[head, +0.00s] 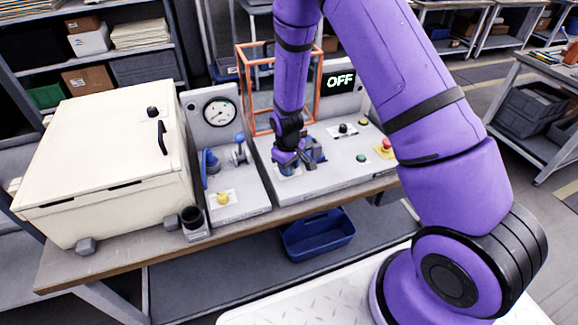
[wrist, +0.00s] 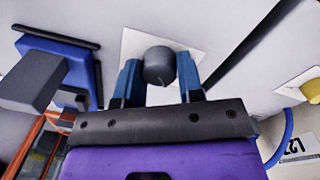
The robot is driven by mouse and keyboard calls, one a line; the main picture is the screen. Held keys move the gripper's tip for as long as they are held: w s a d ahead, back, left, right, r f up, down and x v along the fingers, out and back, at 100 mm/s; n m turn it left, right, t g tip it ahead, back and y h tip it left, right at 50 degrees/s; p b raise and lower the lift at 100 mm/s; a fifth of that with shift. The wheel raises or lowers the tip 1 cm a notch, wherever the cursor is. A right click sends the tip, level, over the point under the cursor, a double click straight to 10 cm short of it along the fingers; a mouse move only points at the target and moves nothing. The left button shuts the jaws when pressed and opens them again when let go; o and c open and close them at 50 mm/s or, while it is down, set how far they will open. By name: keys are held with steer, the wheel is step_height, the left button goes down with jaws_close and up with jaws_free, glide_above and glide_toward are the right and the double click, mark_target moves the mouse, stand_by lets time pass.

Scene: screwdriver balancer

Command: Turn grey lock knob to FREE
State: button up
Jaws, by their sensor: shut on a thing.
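The grey lock knob (wrist: 159,66) is a dark round knob on a white label plate (wrist: 190,40) in the wrist view. My gripper (wrist: 157,84) has its two blue fingers on either side of the knob and is shut on it. In the head view my gripper (head: 287,160) is down at the left part of the grey panel (head: 325,172), and it hides the knob there. No lettering on the plate can be read, so I cannot tell which setting the knob points to.
A blue fixture with a grey block (wrist: 35,80) stands close to my gripper. An orange frame (head: 239,92) rises behind. The lit display (head: 339,81) reads OFF. A red button (head: 386,147) lies to the right, and a gauge unit (head: 219,111) and cream box (head: 100,150) to the left.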

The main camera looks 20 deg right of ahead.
steer(key=m, duration=0.8)
steer(key=shift+m, duration=0.4)
steer(key=m, duration=0.4)
steer(key=shift+g, duration=0.3)
steer(key=shift+w+m, duration=0.1)
steer(key=shift+m, duration=2)
steer(key=o, duration=0.9)
steer(key=shift+r, duration=0.1)
steer(key=r, duration=1)
steer(key=shift+w+a+r, duration=0.1)
steer(key=shift+w+r, duration=0.1)
steer(key=shift+r, duration=0.1)
